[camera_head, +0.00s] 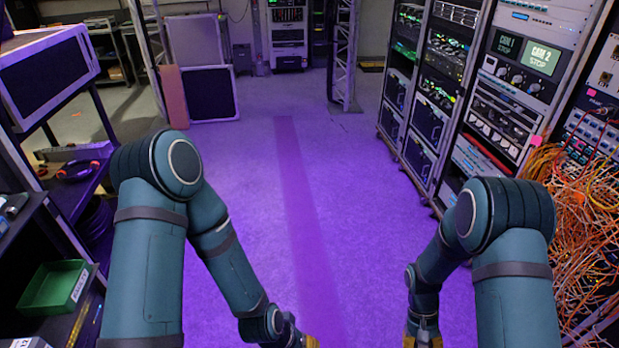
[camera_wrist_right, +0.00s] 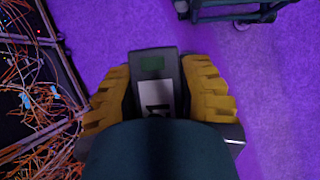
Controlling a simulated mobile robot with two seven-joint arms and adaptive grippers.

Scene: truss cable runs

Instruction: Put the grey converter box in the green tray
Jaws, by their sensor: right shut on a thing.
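In the head view my right gripper (camera_head: 423,340) is cut by the bottom edge, and the box does not show there. The green tray (camera_head: 56,287) with a white label sits on the lower left shelf. My left gripper (camera_head: 308,341) barely shows at the bottom edge; its fingers are cut off.
Equipment racks (camera_head: 440,80) line the right side, with a tangle of orange cables (camera_head: 575,225) at the lower right. A shelf with tools (camera_head: 75,170) and a dark case (camera_head: 45,75) stand at left. The purple-lit floor (camera_head: 300,190) between is clear.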

